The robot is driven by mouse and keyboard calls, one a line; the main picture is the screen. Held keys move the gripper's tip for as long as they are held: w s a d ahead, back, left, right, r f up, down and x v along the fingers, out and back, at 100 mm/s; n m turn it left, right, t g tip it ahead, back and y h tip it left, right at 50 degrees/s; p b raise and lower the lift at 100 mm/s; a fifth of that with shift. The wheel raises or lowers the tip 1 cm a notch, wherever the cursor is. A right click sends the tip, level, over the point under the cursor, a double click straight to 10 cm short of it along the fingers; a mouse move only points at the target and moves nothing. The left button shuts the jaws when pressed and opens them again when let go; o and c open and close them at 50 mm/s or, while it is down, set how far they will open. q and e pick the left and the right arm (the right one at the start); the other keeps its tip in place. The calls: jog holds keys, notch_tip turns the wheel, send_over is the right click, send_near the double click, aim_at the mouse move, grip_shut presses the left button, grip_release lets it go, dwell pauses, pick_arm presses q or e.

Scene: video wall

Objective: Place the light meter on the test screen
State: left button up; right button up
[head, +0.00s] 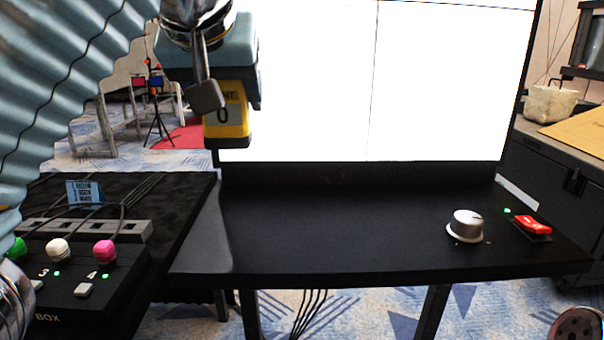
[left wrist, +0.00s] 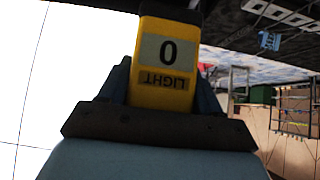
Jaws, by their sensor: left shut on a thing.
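The light meter (head: 236,128) is a yellow block with a pale display reading 0. My left gripper (head: 228,92) is shut on it and holds it in the air at the left edge of the test screen (head: 320,80). The screen is a large, lit white panel with thin dark seams. In the left wrist view the meter (left wrist: 165,60) sits between my fingers (left wrist: 163,98), its label LIGHT upside down. The white screen (left wrist: 65,90) fills the left there. I cannot tell whether the meter touches the screen. My right gripper is not in view.
A black shelf (head: 330,230) below the screen carries a silver knob (head: 466,225) and a red switch (head: 533,227). A black box with plugs and coloured knobs (head: 104,250) stands at left. A dark cabinet (head: 560,185) is at right. The shelf's middle is clear.

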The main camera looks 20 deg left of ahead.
pick_arm(q)
jog(key=w+d+f, duration=0.2)
jog(key=f, duration=0.1)
jog(key=w+d+f+b, duration=0.1)
jog(key=w+d+f, duration=0.1)
jog(key=d+f, duration=0.1)
jog(key=w+d+f, duration=0.2)
jog(key=d+f, duration=0.1)
jog(key=f, duration=0.1)
jog(key=shift+w+d+f+b, duration=0.1)
jog(key=shift+f+b, duration=0.25)
jog(key=shift+f, duration=0.35)
jog(key=o, duration=1.3)
jog(key=shift+c, duration=0.2)
